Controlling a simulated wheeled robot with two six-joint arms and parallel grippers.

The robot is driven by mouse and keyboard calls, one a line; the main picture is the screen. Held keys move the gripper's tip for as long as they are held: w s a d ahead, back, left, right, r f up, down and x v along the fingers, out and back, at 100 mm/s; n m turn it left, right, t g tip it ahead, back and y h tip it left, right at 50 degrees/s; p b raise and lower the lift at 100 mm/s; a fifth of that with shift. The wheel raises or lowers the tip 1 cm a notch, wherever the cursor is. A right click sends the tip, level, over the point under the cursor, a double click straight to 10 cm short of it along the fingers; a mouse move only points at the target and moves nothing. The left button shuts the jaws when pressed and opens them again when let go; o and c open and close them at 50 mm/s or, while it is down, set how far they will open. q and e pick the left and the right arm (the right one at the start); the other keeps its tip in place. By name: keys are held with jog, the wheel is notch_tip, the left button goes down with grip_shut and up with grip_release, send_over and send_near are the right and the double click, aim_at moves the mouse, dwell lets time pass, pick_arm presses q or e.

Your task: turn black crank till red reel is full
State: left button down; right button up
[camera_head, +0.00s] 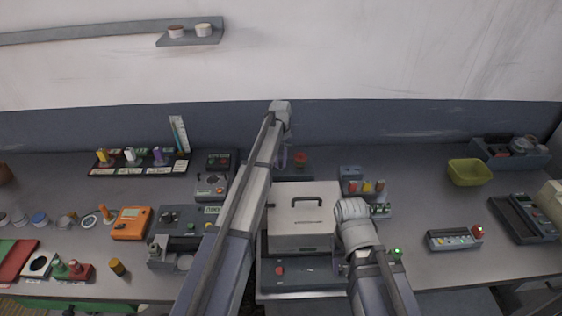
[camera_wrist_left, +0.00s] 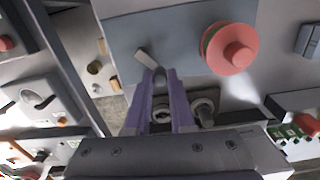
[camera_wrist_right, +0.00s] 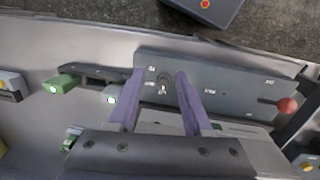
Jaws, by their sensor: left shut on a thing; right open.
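The red reel (camera_wrist_left: 230,48) sits on a blue-grey base plate (camera_wrist_left: 185,38) in the left wrist view, with a green edge showing beneath its disc. It also shows in the head view (camera_head: 301,157) beyond the grey box. My left gripper (camera_wrist_left: 161,76) is shut on the crank's dark handle. The crank arm (camera_wrist_left: 147,60) shows as a short grey bar pointing up-left from the fingertips. In the head view my left arm hides the crank. My right gripper (camera_wrist_right: 160,74) is open and empty above a grey panel (camera_wrist_right: 225,85), its fingers either side of a small switch.
A grey lidded box (camera_head: 302,218) with a black handle stands right of my left arm. An orange meter (camera_head: 132,223) is on the left and a yellow-green bowl (camera_head: 469,172) on the right. A red-knobbed lever (camera_wrist_right: 287,105) projects from the panel's right end.

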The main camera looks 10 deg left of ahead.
aim_at(280, 163)
dwell(0.5)
pick_arm(q)
jog(key=c, duration=0.8)
grip_release()
jog(key=shift+o, duration=0.2)
jog(key=shift+r, duration=0.15)
pick_arm(e)
jog(key=shift+r, duration=0.15)
pick_arm(q)
notch_tip(280, 163, up, 8)
jog(key=p, duration=0.8)
jog(key=shift+f, duration=0.2)
pick_arm(e)
notch_tip(280, 163, up, 8)
jog(key=shift+f, duration=0.25)
pick_arm(q)
jog(key=shift+f, duration=0.1)
